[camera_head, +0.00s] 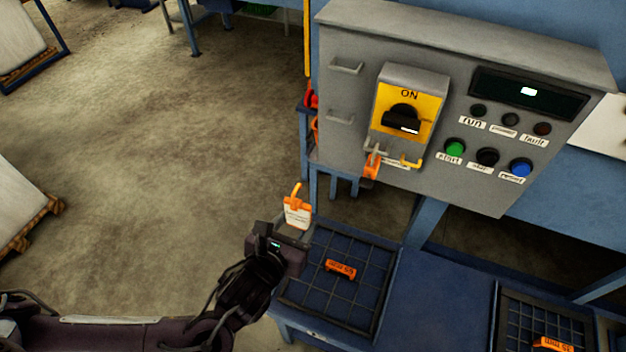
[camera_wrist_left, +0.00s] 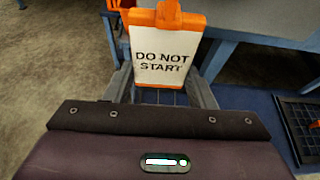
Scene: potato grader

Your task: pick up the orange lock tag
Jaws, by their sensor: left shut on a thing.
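The orange lock tag (camera_head: 297,213) has a white face and an orange hook on top. In the left wrist view the tag (camera_wrist_left: 163,58) reads "DO NOT START" and stands upright between the two fingers. My left gripper (camera_head: 287,236) is shut on its lower part and holds it up in the air, left of the control box and above the blue bench's left end. The tag's bottom edge is partly hidden by the gripper. My right gripper is not in view.
A grey control box (camera_head: 350,95) with a yellow ON switch (camera_head: 408,112) and buttons stands at the back right. An orange padlock (camera_head: 371,166) hangs below the switch. Open floor lies left.

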